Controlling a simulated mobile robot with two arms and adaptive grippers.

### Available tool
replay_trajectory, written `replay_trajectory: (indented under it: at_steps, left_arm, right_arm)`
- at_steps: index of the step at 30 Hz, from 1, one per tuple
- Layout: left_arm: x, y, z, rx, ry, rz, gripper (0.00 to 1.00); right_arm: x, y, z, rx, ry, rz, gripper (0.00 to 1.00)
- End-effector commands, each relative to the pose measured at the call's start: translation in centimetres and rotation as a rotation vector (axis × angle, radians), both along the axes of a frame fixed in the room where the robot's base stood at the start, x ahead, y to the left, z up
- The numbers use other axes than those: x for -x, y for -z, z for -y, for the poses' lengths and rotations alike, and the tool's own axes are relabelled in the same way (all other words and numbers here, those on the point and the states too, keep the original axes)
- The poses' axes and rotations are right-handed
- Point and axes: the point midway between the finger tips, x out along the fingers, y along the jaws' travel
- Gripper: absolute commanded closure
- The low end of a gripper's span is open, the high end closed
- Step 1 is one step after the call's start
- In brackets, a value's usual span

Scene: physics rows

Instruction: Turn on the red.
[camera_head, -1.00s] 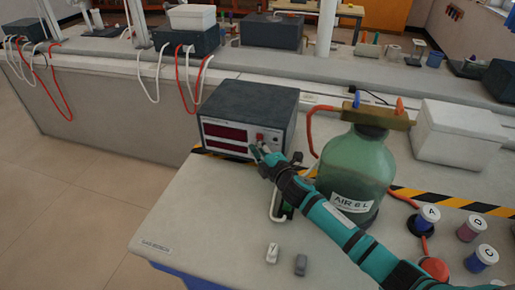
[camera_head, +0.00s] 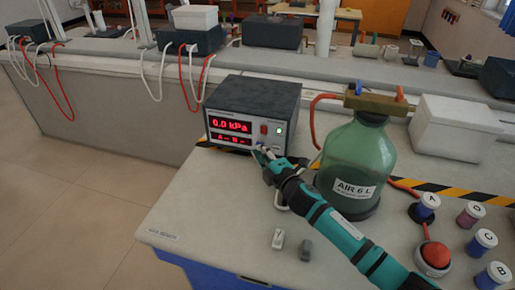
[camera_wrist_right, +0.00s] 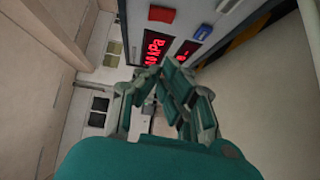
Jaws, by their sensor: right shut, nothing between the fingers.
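The grey instrument box (camera_head: 252,105) stands on the near bench. Its red display (camera_head: 230,126) is lit and reads 0.0 kPa, with a smaller lit display below. My right gripper (camera_head: 261,154) is shut and empty, just in front of the lower right of the panel, below the red switch. I cannot tell if it touches the panel. My left gripper is out of view.
A green AIR bottle (camera_head: 356,165) with a brass top and red hose stands right of the box, close to my right arm.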

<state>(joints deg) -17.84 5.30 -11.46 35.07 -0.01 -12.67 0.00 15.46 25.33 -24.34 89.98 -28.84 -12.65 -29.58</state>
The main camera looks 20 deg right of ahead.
Motion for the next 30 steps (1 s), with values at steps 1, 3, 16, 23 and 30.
replay_trajectory:
  at_steps: [1,3,16,23,30]
  left_arm:
    - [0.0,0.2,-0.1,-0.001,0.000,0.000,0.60]
    - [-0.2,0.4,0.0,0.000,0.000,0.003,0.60]
    - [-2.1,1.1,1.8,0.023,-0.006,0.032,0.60]
    - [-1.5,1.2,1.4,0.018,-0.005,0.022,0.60]
    - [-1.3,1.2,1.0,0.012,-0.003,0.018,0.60]
  right_arm:
    - [0.8,0.3,0.3,0.001,0.001,-0.003,1.00]
    - [1.9,0.4,0.5,0.000,0.001,-0.002,1.00]
    - [7.3,0.8,1.5,0.000,0.001,-0.002,1.00]
    - [7.4,0.7,1.5,0.000,0.001,-0.001,1.00]
    - [7.4,0.7,1.5,0.000,0.001,-0.001,1.00]
